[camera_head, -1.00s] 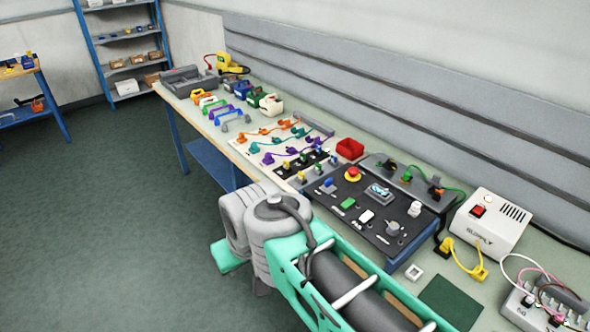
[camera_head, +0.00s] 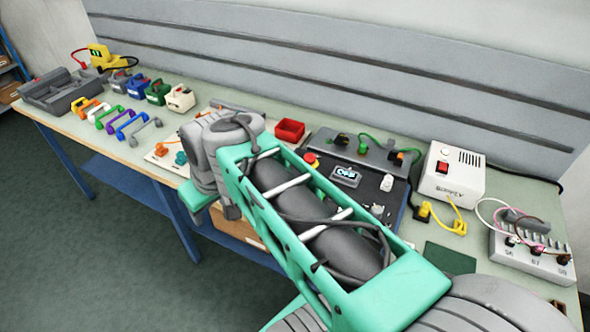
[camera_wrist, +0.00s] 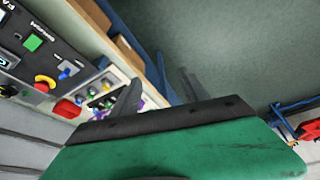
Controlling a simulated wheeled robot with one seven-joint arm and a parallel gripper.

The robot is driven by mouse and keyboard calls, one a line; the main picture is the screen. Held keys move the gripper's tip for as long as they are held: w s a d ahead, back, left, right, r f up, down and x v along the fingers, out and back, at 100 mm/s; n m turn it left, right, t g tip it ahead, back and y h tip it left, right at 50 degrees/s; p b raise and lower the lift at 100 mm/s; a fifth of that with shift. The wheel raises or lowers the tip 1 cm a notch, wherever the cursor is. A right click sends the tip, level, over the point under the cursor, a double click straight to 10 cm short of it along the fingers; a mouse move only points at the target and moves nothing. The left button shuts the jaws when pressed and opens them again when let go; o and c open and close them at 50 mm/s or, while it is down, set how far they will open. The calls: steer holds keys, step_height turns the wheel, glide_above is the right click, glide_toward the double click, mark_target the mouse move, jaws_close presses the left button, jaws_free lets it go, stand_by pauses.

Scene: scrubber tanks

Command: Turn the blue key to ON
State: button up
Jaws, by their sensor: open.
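In the wrist view my gripper (camera_wrist: 160,80) is open and empty, its two dark fingers spread over the bench's front edge and the floor. A small blue piece (camera_wrist: 67,73) shows left of the fingers on the dark control panel (camera_wrist: 45,55), beside the red button; I cannot tell whether it is the blue key or how it is turned. A cluster of small coloured keys or knobs (camera_wrist: 103,100) lies just left of the near finger, partly hidden by it.
A red bin (camera_head: 290,130), a white supply box (camera_head: 453,171) and a grey socket box (camera_head: 533,252) with cables stand on the bench. Coloured handles (camera_head: 118,117) and padlock-like blocks (camera_head: 157,92) stand at the left. Floor in front of the bench is clear.

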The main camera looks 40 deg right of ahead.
steer(key=w+d+f+n+b, duration=0.15)
steer(key=w+d, duration=0.45)
steer(key=d, duration=0.6)
steer(key=s+d+f+n+y, duration=0.1)
steer(key=s+d+f, duration=0.15)
steer(key=d, duration=0.65)
steer(key=s+d+f+n, duration=0.1)
steer(key=d+f, duration=0.3)
steer(key=d, duration=0.4)
steer(key=x, duration=0.7)
steer(key=shift+w+a+p, duration=0.1)
steer(key=shift+w+p, duration=0.1)
steer(key=shift+p, duration=0.2)
steer(key=shift+r, duration=0.1)
steer(key=shift+c, duration=0.4)
jaws_close()
